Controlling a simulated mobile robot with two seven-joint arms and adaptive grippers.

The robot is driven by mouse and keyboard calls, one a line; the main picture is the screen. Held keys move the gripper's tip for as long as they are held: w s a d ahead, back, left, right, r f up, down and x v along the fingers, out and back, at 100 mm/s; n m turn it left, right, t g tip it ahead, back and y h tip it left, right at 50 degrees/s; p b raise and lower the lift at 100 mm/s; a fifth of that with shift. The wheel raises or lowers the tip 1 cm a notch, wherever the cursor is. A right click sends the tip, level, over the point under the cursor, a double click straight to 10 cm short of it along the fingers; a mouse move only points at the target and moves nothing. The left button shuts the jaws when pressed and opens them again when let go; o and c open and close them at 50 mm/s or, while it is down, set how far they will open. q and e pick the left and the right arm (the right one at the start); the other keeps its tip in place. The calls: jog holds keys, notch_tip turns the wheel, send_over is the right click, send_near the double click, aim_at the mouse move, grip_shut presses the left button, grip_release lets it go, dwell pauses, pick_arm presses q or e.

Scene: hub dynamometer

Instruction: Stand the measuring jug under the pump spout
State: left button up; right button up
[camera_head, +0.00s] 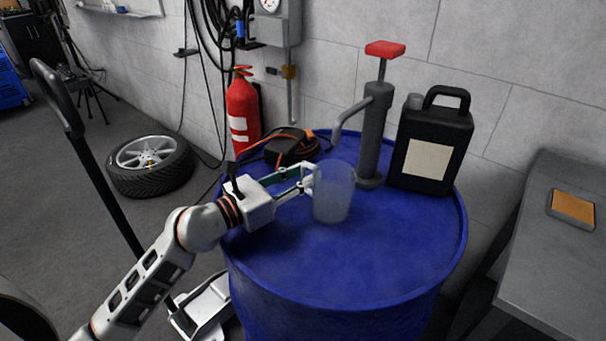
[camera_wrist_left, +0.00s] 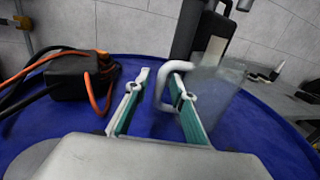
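The clear, frosted measuring jug (camera_head: 335,197) stands upright on the blue drum (camera_head: 340,262), in front of the grey hand pump (camera_head: 374,135). The pump's curved spout (camera_head: 347,120) ends above and behind the jug in the head view; whether its tip is over the jug's mouth I cannot tell. My left gripper (camera_head: 306,181) is at the jug's handle side. In the left wrist view my left gripper (camera_wrist_left: 156,82) has its fingers apart, with the white handle (camera_wrist_left: 162,88) at the right finger and the jug (camera_wrist_left: 212,92) just right. My right gripper is not in view.
A black canister (camera_head: 432,145) stands right of the pump on the drum. A dark device with orange cable (camera_head: 290,147) lies at the drum's back left. A red extinguisher (camera_head: 243,110) stands behind. A grey bench (camera_head: 555,250) is at right. The drum's front top is clear.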

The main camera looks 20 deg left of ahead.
pick_arm(q)
jog(key=shift+r, duration=0.25)
jog(key=v, duration=1)
jog(key=shift+s+a+f+b, duration=0.15)
jog(key=shift+s+f+b, duration=0.05)
jog(key=shift+f+b, duration=0.1)
jog(key=shift+s+a, duration=0.3)
jog(key=shift+s, duration=0.2)
jog(key=shift+s+a+r, duration=0.1)
jog(key=shift+s+r, duration=0.05)
